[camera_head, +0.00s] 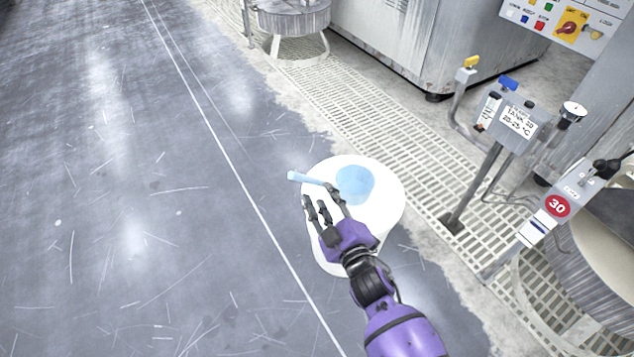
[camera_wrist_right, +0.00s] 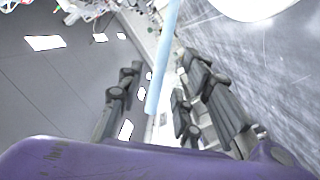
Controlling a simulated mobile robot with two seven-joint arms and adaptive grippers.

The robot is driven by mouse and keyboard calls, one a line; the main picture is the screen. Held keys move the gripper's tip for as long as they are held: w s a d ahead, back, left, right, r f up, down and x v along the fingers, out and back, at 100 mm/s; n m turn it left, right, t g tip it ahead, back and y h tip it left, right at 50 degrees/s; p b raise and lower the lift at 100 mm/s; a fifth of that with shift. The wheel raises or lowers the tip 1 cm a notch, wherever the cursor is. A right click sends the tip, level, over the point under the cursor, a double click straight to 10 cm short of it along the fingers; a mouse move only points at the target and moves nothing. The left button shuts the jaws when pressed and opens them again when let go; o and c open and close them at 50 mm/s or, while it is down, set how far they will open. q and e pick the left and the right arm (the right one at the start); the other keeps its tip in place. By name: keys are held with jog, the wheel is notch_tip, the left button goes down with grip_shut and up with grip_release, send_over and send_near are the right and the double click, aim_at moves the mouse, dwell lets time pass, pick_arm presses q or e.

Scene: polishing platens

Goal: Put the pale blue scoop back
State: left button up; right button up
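The pale blue scoop's handle (camera_head: 305,179) slants over the left rim of a white round tub (camera_head: 385,212). A pale blue round patch (camera_head: 355,180) shows on top of the tub; I cannot tell whether it is the scoop's bowl or the tub's contents. My right gripper (camera_head: 325,200) is over the tub's left side, close to the handle. In the right wrist view, the handle (camera_wrist_right: 163,65) runs down between the parted fingers of the gripper (camera_wrist_right: 158,105), with gaps visible on both sides. My left gripper is not in view.
A grey control post (camera_head: 518,119) with valves and a label stands to the right, near a post with a red 30 sign (camera_head: 557,206). Large metal machines line the back and right. A pale floor grating (camera_head: 400,125) runs beside them. The dark scratched floor (camera_head: 130,180) at left is clear.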

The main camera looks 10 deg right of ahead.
jog(key=s+d+f+m+g+h, duration=0.1)
jog(key=s+d+f+m+g, duration=0.2)
jog(key=s, duration=0.7)
jog(key=s+d+f+m+g+h, duration=0.15)
jog(key=s+f, duration=0.35)
jog(key=s, duration=0.5)
jog(key=s+d+f+m+g, duration=0.2)
jog(key=s+d+f, duration=0.2)
jog(key=s, duration=0.6)
jog(key=s+m+g, duration=0.4)
jog(key=s+g, duration=0.1)
jog(key=s, duration=1.7)
jog(key=shift+s+d+f+p, duration=0.2)
jog(key=shift+p, duration=0.25)
jog(key=shift+s+d+h, duration=0.1)
jog(key=shift+h, duration=0.15)
